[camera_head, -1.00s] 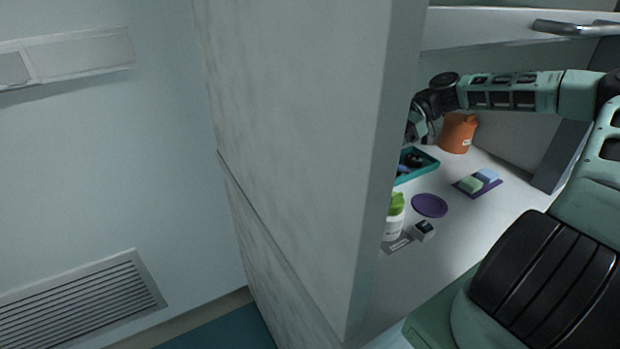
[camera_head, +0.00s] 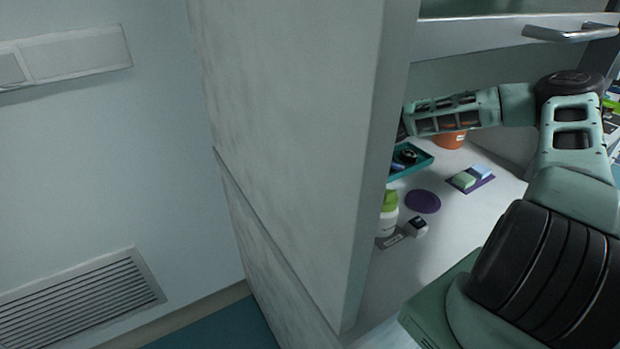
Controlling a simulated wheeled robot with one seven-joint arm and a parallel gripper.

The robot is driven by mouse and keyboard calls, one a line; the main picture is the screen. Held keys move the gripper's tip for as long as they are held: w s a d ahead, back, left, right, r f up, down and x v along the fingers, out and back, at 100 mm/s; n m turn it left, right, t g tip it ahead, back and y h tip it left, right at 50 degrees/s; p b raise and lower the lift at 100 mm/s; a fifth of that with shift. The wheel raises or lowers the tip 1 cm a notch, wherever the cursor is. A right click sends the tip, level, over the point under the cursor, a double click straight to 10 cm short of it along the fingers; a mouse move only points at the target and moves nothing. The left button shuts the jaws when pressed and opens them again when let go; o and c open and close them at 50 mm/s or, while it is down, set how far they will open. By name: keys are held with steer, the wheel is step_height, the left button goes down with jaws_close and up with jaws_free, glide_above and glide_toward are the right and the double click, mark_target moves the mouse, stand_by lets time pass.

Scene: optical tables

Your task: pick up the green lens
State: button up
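I cannot make out a green lens for certain. A teal tray (camera_head: 419,166) stands partly behind the tall grey panel and holds small dark and blue things, some round, too small to tell apart. A pale green block (camera_head: 463,181) lies beside a light blue block (camera_head: 480,172) on a purple mat (camera_head: 484,183); the green one looks more like a block than a lens. My gripper is hidden behind the panel, with my forearm reaching in above the tray.
The tall grey panel (camera_head: 290,150) blocks the left of the work surface. An orange container (camera_head: 452,140) stands behind my forearm. The surface's right side is clear.

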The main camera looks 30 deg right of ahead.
steer(key=shift+a+f, duration=0.2)
steer(key=shift+a, duration=0.2)
steer(key=c, duration=1.2)
steer(key=shift+d+r, duration=0.1)
steer(key=shift+d, duration=0.05)
